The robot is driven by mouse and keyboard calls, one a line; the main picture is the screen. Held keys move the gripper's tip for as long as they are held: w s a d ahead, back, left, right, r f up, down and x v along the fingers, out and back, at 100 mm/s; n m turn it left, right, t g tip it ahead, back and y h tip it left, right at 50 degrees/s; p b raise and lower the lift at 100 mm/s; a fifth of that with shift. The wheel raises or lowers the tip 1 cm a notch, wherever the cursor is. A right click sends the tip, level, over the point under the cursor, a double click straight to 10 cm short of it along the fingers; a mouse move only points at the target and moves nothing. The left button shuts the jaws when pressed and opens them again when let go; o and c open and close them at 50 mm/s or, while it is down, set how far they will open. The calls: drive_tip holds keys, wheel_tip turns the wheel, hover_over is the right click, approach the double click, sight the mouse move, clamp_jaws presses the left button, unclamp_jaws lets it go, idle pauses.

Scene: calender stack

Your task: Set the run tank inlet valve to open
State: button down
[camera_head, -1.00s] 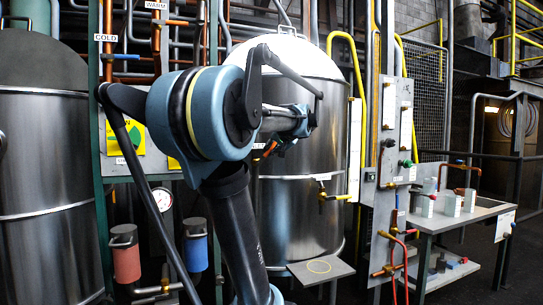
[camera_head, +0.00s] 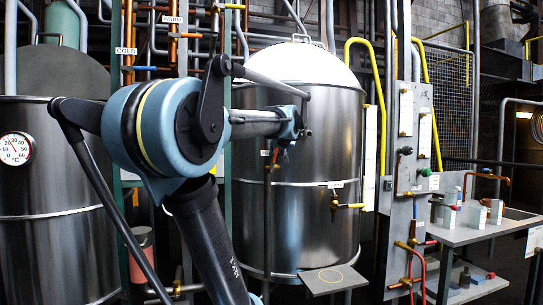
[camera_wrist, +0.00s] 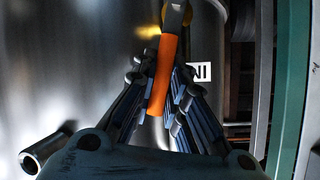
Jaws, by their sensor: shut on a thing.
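The inlet valve's orange lever handle (camera_wrist: 162,78) stands in the middle of the wrist view, with a metal part at its top end. My gripper (camera_wrist: 160,100) has its fingers on both sides of this handle and is shut on it. In the head view my gripper (camera_head: 283,148) is at the front left of the shiny steel tank (camera_head: 315,225), by a small white label (camera_head: 265,153). The wrist view shows part of a white label (camera_wrist: 200,72) with "NI" readable. The valve body is mostly hidden, and its exact setting is hard to tell.
A second valve with a yellow handle (camera_head: 350,206) sits on the tank's front right. A green post (camera_wrist: 290,90) runs close on the right of the wrist view. A grey panel (camera_head: 407,150) and a side table (camera_head: 470,232) stand to the right.

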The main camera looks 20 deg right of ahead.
drive_tip(key=shift+a+f, duration=0.1)
drive_tip(key=shift+f, duration=0.05)
drive_tip(key=c, duration=1.9)
unclamp_jaws()
drive_tip(key=v, duration=1.1)
drive_tip(key=shift+s+a+r, duration=0.1)
drive_tip(key=shift+s+r, duration=0.15)
drive_tip(key=shift+s, duration=0.05)
